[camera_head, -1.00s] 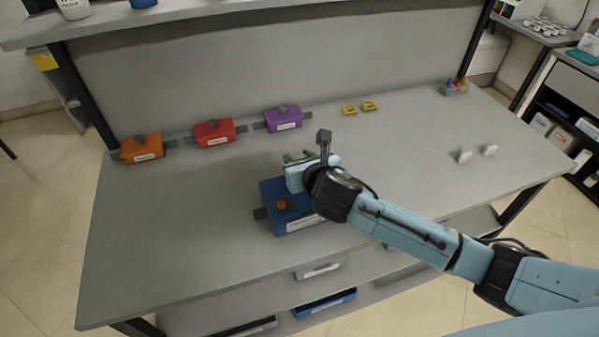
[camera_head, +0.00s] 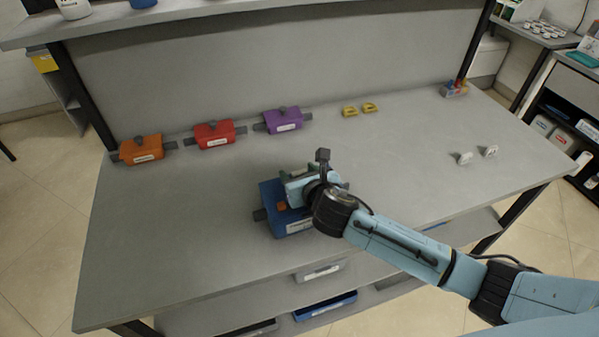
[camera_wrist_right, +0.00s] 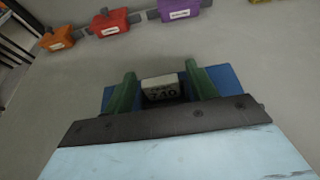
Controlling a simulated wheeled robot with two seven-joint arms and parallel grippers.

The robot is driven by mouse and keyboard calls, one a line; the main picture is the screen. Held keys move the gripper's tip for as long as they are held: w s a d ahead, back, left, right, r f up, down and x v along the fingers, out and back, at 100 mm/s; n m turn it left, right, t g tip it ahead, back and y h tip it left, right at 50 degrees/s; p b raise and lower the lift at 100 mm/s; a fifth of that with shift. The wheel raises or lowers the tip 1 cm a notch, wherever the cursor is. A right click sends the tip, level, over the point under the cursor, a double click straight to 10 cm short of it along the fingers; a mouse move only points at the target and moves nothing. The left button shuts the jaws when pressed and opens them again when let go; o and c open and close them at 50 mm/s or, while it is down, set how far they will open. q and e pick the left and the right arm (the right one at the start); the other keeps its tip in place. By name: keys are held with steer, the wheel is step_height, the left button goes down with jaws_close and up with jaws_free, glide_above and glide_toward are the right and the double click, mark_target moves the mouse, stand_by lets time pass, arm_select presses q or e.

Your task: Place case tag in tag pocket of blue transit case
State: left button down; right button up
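The blue transit case (camera_head: 270,194) stands on the bench near its front middle, with a white label on its front and an orange-brown knob on top. It also shows in the right wrist view (camera_wrist_right: 229,78), behind the fingers. My right gripper (camera_wrist_right: 162,80) is over the case, its green fingers on either side of a white case tag (camera_wrist_right: 162,87) with dark characters like "740". The fingers look shut on the tag. The gripper hides the tag pocket, and I cannot tell whether the tag touches it. My left gripper is not in view.
Orange (camera_head: 141,149), red (camera_head: 214,133) and purple (camera_head: 282,120) cases stand in a row at the back. Two yellow tags (camera_head: 350,111) lie to their right. Two white tags (camera_head: 465,158) stand at the right. The bench front left is clear.

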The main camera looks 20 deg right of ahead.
steer(key=shift+r, duration=0.2)
steer(key=a+p+v, duration=0.1)
steer(key=v, duration=1.1)
steer(key=shift+d, duration=0.4)
